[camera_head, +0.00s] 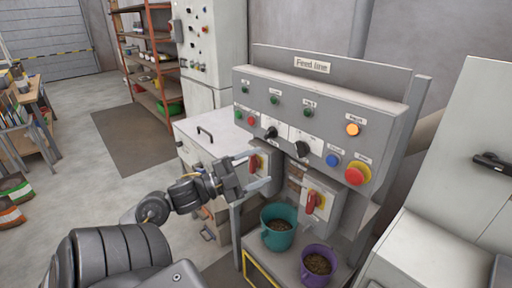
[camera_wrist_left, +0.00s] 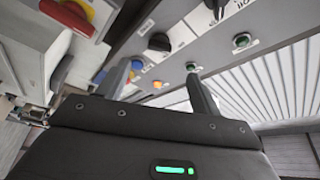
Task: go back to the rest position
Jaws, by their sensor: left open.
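My left gripper (camera_head: 259,174) is open and empty in front of the left red-handled switch box of the feed line panel. The panel (camera_head: 318,101) is grey, with a "Feed line" sign, and carries knobs, green buttons, a lit orange lamp, a blue button and a red stop button. In the left wrist view the two fingers of my left gripper (camera_wrist_left: 160,90) stand apart with nothing between them, and the panel's knobs and buttons show beyond. A second red switch handle (camera_head: 313,203) sits on a box to the right. My right gripper is not in view.
A teal bucket (camera_head: 277,238) and a purple bucket (camera_head: 317,266), both holding dark pellets, stand on a shelf below the panel. A white cabinet (camera_head: 206,140) stands left of the panel, and a large pale machine (camera_head: 450,190) to the right. Open floor (camera_head: 90,190) lies at left.

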